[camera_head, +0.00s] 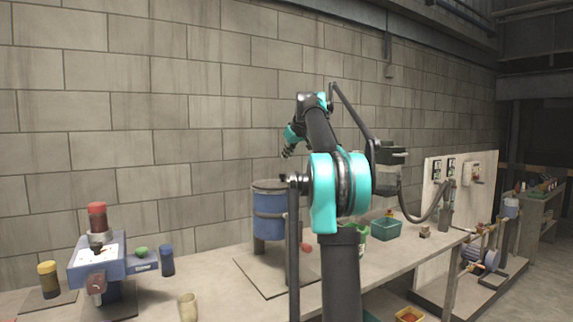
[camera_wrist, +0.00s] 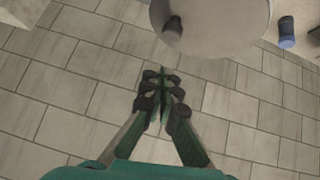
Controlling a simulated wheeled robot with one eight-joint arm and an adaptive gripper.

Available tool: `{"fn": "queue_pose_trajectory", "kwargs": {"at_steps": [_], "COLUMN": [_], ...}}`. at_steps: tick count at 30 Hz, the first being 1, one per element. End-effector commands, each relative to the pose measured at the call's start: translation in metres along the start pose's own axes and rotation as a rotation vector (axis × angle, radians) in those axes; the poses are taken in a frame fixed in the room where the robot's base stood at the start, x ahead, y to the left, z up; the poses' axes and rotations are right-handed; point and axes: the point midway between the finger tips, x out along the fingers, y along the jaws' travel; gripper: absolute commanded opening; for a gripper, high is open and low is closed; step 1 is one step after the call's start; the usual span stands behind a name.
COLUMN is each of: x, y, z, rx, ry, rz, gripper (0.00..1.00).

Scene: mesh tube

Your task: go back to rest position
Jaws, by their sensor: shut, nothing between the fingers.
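My gripper (camera_head: 288,152) is raised in front of the brick wall in the head view, above the blue drum (camera_head: 269,217) on the bench. In the wrist view my gripper's fingers (camera_wrist: 160,78) are drawn together with nothing held between them. My teal and dark arm stands in the middle of the head view and hides part of the bench behind it.
The bench (camera_head: 385,262) runs along the wall. A blue machine with a red top (camera_head: 97,214) and a dark blue cylinder (camera_head: 167,260) stand at left. A green bin (camera_head: 386,229) and an upright panel (camera_head: 480,205) are at right. The air around my gripper looks clear.

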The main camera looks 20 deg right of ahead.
Motion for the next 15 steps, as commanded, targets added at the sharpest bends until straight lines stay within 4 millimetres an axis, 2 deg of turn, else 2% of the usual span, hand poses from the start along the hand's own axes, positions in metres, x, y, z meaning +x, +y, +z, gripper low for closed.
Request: {"fn": "queue_pose_trajectory", "kwargs": {"at_steps": [3, 9, 15], "x": [-0.023, -0.056, -0.072], "y": [0.002, 0.005, 0.005], "z": [0.001, 0.0, 0.001], "rx": [0.002, 0.002, 0.001], "ry": [-0.001, 0.0, -0.001], "rz": [0.001, 0.0, 0.0], "gripper": [0.0, 0.0, 0.0]}}
